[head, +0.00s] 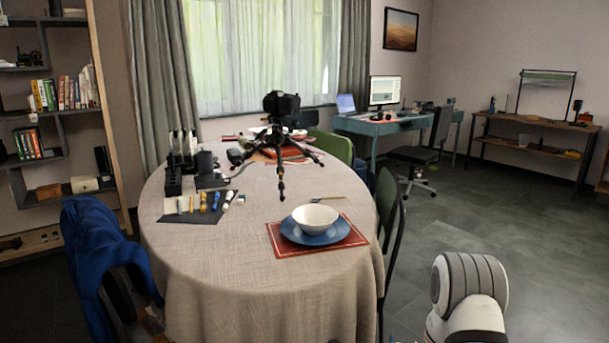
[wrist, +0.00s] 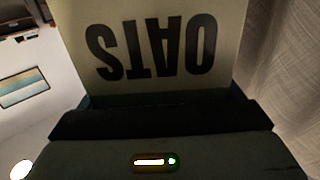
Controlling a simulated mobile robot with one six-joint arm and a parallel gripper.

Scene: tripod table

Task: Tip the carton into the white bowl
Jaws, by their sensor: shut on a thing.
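The carton (wrist: 165,45) is pale with large dark letters reading OATS, which appear upside down in the wrist view. My gripper (wrist: 160,115) is shut on it; the carton's far end runs out of the picture. Neither the carton nor my gripper shows in the head view, where only part of my arm is at the lower right. The white bowl (head: 315,217) stands upright on a blue plate (head: 290,230) on a red placemat (head: 352,238), near the table's right side. The bowl is not visible in the wrist view.
The round table (head: 210,270) has a beige cloth. A black tripod with a camera (head: 282,105) stands behind the bowl. A dark mat (head: 190,217) with several small items lies left. A fork (head: 325,197) lies behind the bowl. Chairs flank the table; its front is clear.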

